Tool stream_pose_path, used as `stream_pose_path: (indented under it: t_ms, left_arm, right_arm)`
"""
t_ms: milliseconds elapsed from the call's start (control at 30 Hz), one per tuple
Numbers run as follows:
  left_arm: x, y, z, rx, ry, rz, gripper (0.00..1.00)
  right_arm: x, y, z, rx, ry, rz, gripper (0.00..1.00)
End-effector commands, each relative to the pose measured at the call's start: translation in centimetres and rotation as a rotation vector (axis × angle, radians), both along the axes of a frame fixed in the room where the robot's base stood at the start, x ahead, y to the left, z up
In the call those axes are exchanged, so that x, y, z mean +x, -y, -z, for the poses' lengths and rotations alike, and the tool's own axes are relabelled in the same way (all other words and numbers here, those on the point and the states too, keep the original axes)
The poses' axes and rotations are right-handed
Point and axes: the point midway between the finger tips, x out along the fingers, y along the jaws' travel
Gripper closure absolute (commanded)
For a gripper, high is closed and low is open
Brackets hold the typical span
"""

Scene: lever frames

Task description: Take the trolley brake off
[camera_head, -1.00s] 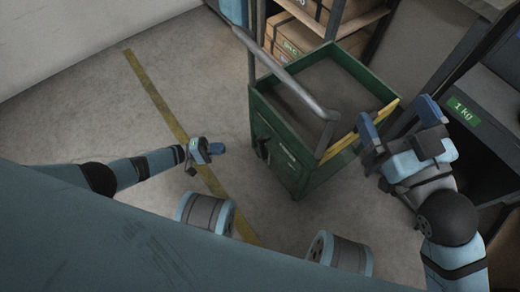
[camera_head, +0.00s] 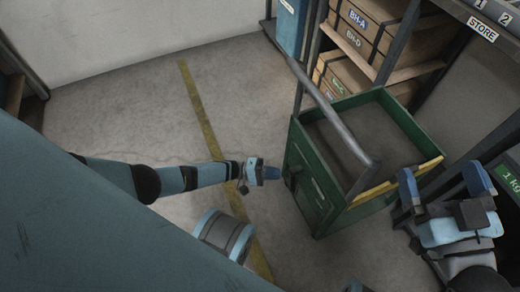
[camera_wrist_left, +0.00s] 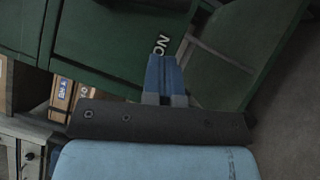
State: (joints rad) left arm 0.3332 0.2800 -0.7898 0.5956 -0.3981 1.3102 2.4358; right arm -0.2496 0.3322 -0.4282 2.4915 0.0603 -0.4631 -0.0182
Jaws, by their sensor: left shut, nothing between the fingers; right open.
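The green trolley (camera_head: 319,199) stands on the floor with a grey bar handle (camera_head: 335,115) and an open top. A small dark lever (camera_head: 295,172) shows on its near panel in the head view, partly hard to make out. My left gripper (camera_head: 277,173) is shut and empty, its tips close to that panel beside the lever; I cannot tell whether they touch. In the left wrist view the shut fingers (camera_wrist_left: 163,72) point at a green panel (camera_wrist_left: 110,50) with part of a white label. My right gripper (camera_head: 443,181) is open at the trolley's right side.
Shelving with cardboard boxes (camera_head: 378,22) stands behind the trolley. A dark unit with a green "1 kg" label (camera_head: 508,178) is at the right.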

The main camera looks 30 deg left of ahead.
Motion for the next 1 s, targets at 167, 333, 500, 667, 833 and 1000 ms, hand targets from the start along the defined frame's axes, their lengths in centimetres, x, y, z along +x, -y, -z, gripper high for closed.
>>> stream_pose_path:
  t_ms: [167, 333, 500, 667, 833, 1000]
  left_arm:
    - [-0.8, 2.7, -0.7, -0.002, 0.001, 0.002, 1.00]
    - [-1.3, 3.9, -1.0, 0.000, 0.000, 0.001, 1.00]
    - [-1.5, 4.3, -1.2, 0.000, 0.001, 0.001, 1.00]
    - [-1.4, 4.2, -1.2, 0.000, 0.000, 0.000, 1.00]
    - [-1.6, 4.2, -1.2, 0.000, 0.000, 0.000, 1.00]
    - [-2.5, 4.3, -1.2, 0.000, -0.001, 0.000, 1.00]
  right_arm:
    - [0.2, 0.1, -0.4, -0.013, 0.021, -0.003, 0.00]
    - [0.1, 0.2, -0.3, -0.017, 0.026, -0.003, 0.00]
    - [0.1, 0.2, -0.3, -0.017, 0.028, -0.002, 0.00]
    - [0.1, 0.1, -0.4, -0.015, 0.028, -0.001, 0.00]
    - [0.2, 0.1, -0.5, -0.012, 0.027, -0.001, 0.00]
    - [0.2, 0.0, -0.8, -0.001, 0.013, -0.002, 0.00]
